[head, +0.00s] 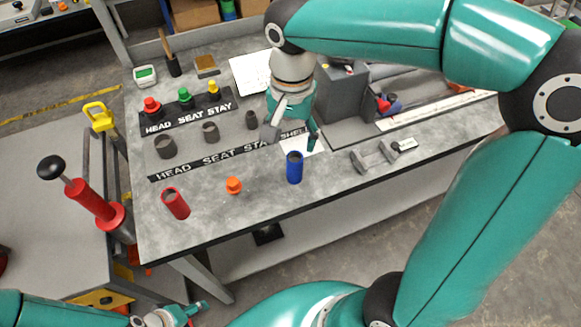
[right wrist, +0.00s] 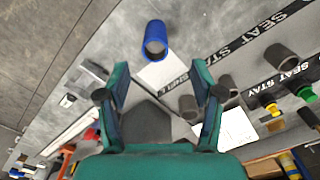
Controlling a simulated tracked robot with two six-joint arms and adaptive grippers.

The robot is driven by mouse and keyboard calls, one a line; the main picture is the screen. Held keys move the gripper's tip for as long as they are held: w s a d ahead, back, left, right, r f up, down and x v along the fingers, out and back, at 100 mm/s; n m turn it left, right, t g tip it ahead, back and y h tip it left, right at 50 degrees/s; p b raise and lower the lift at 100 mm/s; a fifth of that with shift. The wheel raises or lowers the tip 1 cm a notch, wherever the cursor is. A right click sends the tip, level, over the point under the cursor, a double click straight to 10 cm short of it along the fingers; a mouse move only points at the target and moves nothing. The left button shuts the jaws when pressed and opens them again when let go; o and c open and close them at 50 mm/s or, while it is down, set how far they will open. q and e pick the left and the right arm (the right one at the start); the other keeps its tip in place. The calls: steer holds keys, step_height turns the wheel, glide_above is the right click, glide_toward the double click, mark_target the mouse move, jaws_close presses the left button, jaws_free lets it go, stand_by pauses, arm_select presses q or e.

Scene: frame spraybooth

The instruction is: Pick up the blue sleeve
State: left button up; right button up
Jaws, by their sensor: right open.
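The blue sleeve (head: 294,167) stands upright near the front edge of the grey bench, a hollow open-topped tube. In the right wrist view the blue sleeve (right wrist: 155,38) is at top centre, beyond the fingertips. My right gripper (head: 292,138) is open and empty above the bench, just behind the sleeve in the head view and not touching it. Its spread fingers also show in the right wrist view (right wrist: 160,85). My left gripper (head: 180,315) is at the bottom left of the head view, low and away from the bench top; its jaw opening is unclear.
Behind are labelled black strips, several grey rings and a grey box (head: 343,95).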

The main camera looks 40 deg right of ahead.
mark_target(294, 161)
steer(key=f, duration=1)
steer(key=shift+s+d+f, duration=0.15)
steer(key=shift+d+f, duration=0.15)
steer(key=shift+f, duration=0.05)
jaws_close()
